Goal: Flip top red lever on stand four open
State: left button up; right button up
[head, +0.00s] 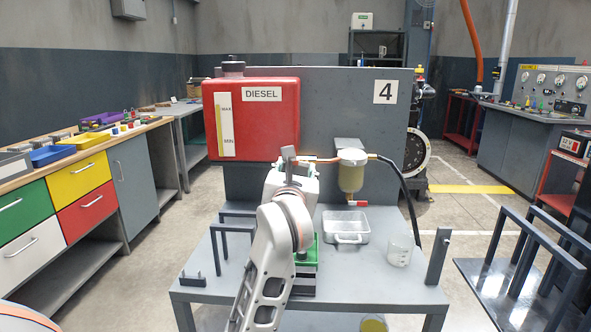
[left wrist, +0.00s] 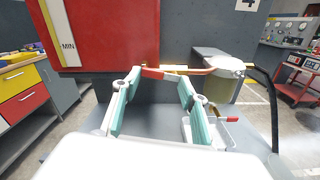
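Stand four carries a red diesel tank (head: 260,130) and a grey panel with a "4" sign (head: 385,92). The top red lever (left wrist: 152,73) shows in the left wrist view, at the left end of a brass and copper fuel pipe (left wrist: 185,71) below the tank. In the head view my gripper hides it. My left gripper (left wrist: 161,82) is open, its two teal-padded fingers apart and pointing at the lever. It also shows from behind in the head view (head: 289,158). A lower red lever (head: 357,203) is under the filter bowl (head: 351,175). My right gripper is out of view.
A clear tray (head: 345,224) and a beaker (head: 399,250) stand on the grey stand table (head: 375,285). A black hose (head: 408,195) runs down right of the filter. A drawer bench (head: 75,190) is at left, a dark metal frame (head: 530,250) at right.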

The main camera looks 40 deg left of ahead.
pick_arm(q)
jog(key=n, duration=0.2)
jog(key=shift+f+n, duration=0.25)
jog(key=shift+n, duration=0.05)
jog(key=o, duration=1.1)
jog(key=v, duration=1.2)
